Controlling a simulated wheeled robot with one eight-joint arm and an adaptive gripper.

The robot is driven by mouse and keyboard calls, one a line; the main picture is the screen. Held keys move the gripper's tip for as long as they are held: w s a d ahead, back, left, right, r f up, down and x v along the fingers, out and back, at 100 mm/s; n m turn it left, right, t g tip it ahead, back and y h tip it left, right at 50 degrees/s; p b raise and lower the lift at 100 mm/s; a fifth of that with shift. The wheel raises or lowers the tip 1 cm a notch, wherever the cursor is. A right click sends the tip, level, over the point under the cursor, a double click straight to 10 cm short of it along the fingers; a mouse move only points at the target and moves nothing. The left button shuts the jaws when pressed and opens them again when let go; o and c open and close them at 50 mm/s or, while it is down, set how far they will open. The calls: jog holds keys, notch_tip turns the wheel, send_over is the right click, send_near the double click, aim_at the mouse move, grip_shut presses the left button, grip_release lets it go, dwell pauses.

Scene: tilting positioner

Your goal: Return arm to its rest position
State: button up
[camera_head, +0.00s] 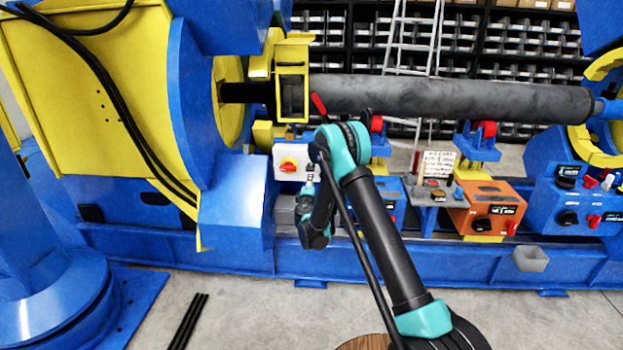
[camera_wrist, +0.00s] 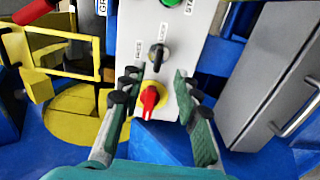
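My gripper (camera_wrist: 158,84) is open in the wrist view, its two green-padded fingers spread apart with nothing held between them. A light grey control panel (camera_wrist: 175,50) lies beyond the fingertips. Its red rotary knob on a yellow disc (camera_wrist: 150,98) shows between the fingers; I cannot tell how far it is from them. In the head view, my black and teal arm rises from the lower right, bends at a teal elbow, and folds down to the left. The panel (camera_head: 289,174) stands just left of the elbow. The fingers cannot be made out there.
A large blue and yellow positioner (camera_head: 85,90) fills the left. A long dark cylinder (camera_head: 450,97) spans to the right, behind my elbow. An orange box (camera_head: 488,208) and a blue control box (camera_head: 575,205) stand along the blue base. Grey floor (camera_head: 250,310) is open in front.

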jog(key=shift+s, duration=0.55)
jog(key=s+d+r+m+g+h, duration=0.2)
jog(key=s+d+r+m, duration=0.15)
jog(key=d, duration=0.35)
jog(key=s+d+r+m+g+h, duration=0.1)
jog(key=s+d+r+m+g, duration=0.15)
jog(key=s+d, duration=0.35)
jog(key=s+d+r+m+g+h, duration=0.1)
jog(key=s+d+r+m+h, duration=0.2)
jog(key=d, duration=0.6)
jog(key=s+d+f+m+g+y, duration=0.1)
jog(key=s+d+m+g+y, duration=0.2)
jog(key=s, duration=0.9)
jog(key=s+d+m+g, duration=0.3)
jog(key=s+d, duration=0.1)
jog(key=s, duration=0.7)
jog(key=s+a+f+m+g+y, duration=0.1)
jog(key=s+f, duration=0.1)
jog(key=s, duration=0.6)
jog(key=s+a+f+m+g+y, duration=0.1)
jog(key=s+a+f+y, duration=0.1)
jog(key=s, duration=0.7)
jog(key=shift+s+a+f+y, duration=0.2)
jog(key=shift+f+y, duration=0.1)
jog(key=shift+f, duration=0.15)
